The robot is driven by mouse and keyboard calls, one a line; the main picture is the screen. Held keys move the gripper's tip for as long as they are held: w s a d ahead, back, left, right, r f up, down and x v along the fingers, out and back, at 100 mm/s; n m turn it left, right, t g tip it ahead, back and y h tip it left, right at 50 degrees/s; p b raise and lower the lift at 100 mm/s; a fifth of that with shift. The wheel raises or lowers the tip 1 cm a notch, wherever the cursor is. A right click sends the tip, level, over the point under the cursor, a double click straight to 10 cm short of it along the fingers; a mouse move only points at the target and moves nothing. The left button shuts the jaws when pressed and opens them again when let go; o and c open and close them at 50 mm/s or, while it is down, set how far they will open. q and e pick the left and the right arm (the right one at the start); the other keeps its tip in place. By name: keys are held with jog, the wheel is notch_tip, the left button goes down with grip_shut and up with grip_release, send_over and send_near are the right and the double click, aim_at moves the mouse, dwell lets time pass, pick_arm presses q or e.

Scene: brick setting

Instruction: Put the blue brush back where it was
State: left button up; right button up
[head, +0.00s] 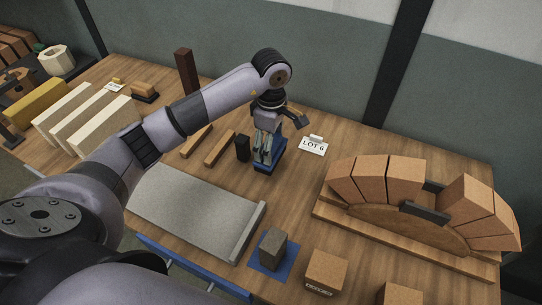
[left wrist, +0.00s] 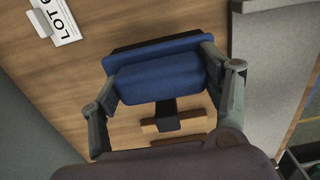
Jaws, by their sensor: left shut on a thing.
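The blue brush (head: 272,160) is at the middle of the table in the head view, with a dark lower edge. My left gripper (head: 263,157) points down from above and is shut on it. In the left wrist view the blue brush (left wrist: 158,78) lies between the two fingers of my left gripper (left wrist: 160,72), one at each end. The brush is close to the tabletop; I cannot tell whether it touches. My right gripper is not in view.
A small black block (head: 243,148) and wooden strips (head: 220,148) lie left of the brush. A "LOT 6" card (head: 313,147) stands to its right. A grey slab (head: 190,210) is in front. A brick arch (head: 405,185) stands at right, and a dark block sits on a blue mat (head: 258,262).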

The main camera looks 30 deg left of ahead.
pick_arm(q)
notch_tip(320, 180, down, 2)
jog(key=shift+f, duration=0.2)
notch_tip(320, 180, down, 3)
jog(key=shift+f+p, duration=0.15)
jog(key=shift+p, duration=0.3)
jog(key=shift+f, duration=0.3)
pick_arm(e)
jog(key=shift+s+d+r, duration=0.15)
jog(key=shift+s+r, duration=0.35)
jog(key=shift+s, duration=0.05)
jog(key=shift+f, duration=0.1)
pick_arm(q)
jog(key=shift+f+b, duration=0.2)
jog(key=shift+b, duration=0.1)
jog(key=o, duration=1.3)
jog(key=shift+r, duration=0.1)
